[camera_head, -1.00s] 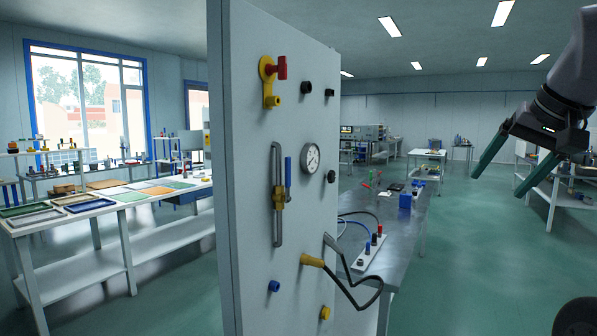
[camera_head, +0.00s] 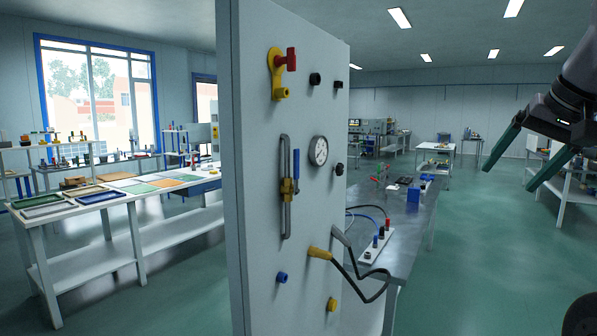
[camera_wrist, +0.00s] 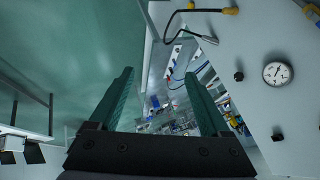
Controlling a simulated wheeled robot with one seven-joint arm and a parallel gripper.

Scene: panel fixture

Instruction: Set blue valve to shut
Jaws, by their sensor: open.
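The blue valve (camera_head: 296,165) is a blue lever on a brass body on a grey vertical pipe, mounted on the light grey panel (camera_head: 255,200). The lever points up, in line with the pipe. My gripper (camera_head: 507,168) is open and empty at the right of the head view, well apart from the panel. In the wrist view my gripper (camera_wrist: 160,85) shows two green fingers spread wide, with nothing between them. The valve does not show in the wrist view.
The panel also carries a red-handled yellow valve (camera_head: 279,70), a gauge (camera_head: 319,150), several knobs and a yellow plug (camera_head: 319,254) with a black cable. A metal workbench (camera_head: 405,245) stands behind the panel. Open green floor lies to the right.

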